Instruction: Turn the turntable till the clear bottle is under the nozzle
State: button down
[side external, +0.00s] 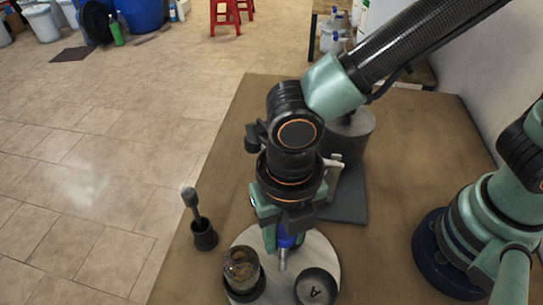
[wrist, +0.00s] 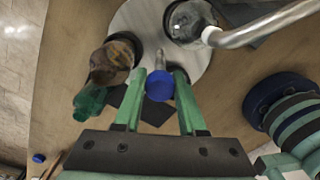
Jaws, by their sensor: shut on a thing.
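My gripper (side external: 276,232) is shut on the blue knob (wrist: 160,86) of an upright metal peg (side external: 282,262) on the pale turntable (side external: 291,234). In the wrist view, a clear bottle (wrist: 188,20) sits in a dark holder at the turntable's upper right. The tip of the bent metal nozzle (wrist: 255,28) overlaps its lower right edge; whether it is exactly above cannot be told. A brown bottle (wrist: 113,60) with green at one end stands at the left. The side view shows a brownish see-through bottle (side external: 241,266) in a black holder. My gripper hides the turntable's back there.
A black cup with an upright stick (side external: 203,238) stands left of the turntable. A grey cylinder (side external: 350,132) stands on a dark plate (side external: 347,200) behind my gripper. The table's left edge is near.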

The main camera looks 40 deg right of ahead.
jog(key=shift+s, duration=0.1)
jog(key=c, duration=0.6)
grip_release()
jog(key=shift+r, duration=0.1)
jog(key=shift+r, duration=3.4)
